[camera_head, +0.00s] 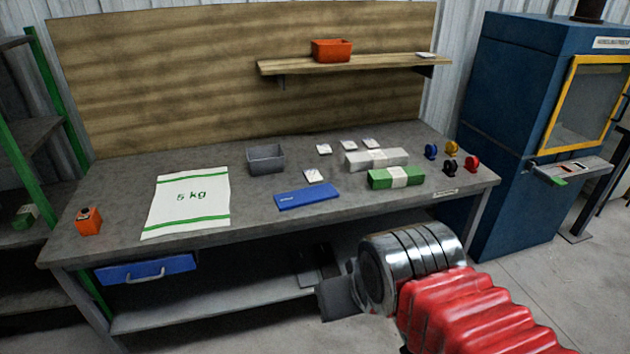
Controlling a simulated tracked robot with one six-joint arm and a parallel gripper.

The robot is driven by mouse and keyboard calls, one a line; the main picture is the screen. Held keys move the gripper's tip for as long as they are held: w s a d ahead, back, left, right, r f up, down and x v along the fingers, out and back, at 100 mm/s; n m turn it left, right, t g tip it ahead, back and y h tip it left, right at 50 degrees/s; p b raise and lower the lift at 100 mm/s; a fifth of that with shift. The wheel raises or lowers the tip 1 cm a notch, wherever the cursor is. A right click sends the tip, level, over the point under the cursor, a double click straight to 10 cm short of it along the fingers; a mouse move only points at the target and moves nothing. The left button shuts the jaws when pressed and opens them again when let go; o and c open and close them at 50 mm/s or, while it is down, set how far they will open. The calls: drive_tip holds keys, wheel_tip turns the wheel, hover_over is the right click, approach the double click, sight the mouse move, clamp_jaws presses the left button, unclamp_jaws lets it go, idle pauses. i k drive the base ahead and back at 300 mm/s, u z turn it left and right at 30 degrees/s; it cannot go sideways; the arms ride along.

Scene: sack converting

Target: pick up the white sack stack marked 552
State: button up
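A white sack stack (360,161) with a pale paper band around its middle lies flat on the workbench (265,218), right of centre. Its number is too small to read. A green sack stack (381,179) with a similar white band lies just in front of it. My gripper (316,284) is low in front of the bench, below the top's front edge and well apart from both stacks. Its two dark fingers look spread, with nothing seen between them. My wrist hides part of the gripper.
On the bench are a 5 kg sack (190,198), a grey bin (266,159), a blue flat item (307,197), several small white pieces (323,149), coloured rolls (472,163) and an orange device (88,221). A shelf (354,64) hangs above. A blue machine (508,130) stands right.

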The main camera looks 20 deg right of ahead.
sight(364, 161)
drive_tip(key=k, duration=0.25)
drive_tip(key=z, duration=0.55)
drive_tip(key=i, duration=1.9)
drive_tip(key=z, duration=0.4)
